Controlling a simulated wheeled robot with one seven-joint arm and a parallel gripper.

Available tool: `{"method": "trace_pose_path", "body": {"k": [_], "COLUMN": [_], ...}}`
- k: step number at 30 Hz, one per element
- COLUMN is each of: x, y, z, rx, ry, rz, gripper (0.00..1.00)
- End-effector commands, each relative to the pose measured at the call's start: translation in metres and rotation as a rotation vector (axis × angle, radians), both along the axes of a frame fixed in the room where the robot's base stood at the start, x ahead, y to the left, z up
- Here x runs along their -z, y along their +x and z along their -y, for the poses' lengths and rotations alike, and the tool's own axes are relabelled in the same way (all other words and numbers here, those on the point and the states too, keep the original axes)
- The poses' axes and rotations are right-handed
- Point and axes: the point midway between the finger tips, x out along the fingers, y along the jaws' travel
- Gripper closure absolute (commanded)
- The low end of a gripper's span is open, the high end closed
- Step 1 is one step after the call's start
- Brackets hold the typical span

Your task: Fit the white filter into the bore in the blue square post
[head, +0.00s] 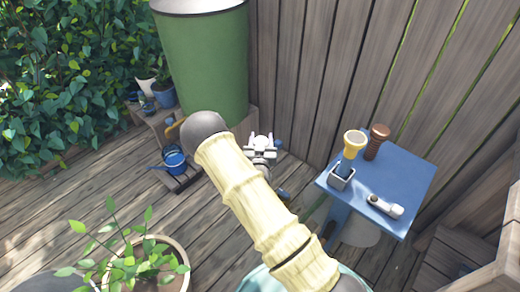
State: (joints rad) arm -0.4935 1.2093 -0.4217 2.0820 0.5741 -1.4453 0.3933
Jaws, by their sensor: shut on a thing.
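My gripper (261,152) shows in the head view just right of my pale arm link, low in front of the fence. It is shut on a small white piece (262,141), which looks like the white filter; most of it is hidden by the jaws. The bore is not visible. I cannot tell whether the filter touches anything.
A green barrel (205,65), blue bucket (174,158) and potted plant (150,265) stand left.

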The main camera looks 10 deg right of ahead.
Motion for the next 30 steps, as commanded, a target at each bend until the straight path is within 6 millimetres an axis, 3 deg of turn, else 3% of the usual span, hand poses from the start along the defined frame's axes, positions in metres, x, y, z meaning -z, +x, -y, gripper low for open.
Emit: {"method": "trace_pose_path", "body": {"k": [1, 8, 30], "x": [0.013, 0.022, 0.020], "y": [0.004, 0.018, 0.024], "z": [0.000, 0.001, 0.000], "rx": [0.020, 0.095, 0.132], "ry": [0.006, 0.006, -0.001], "rz": [0.006, 0.006, -0.003], "gripper": [0.76, 0.76, 0.76]}}
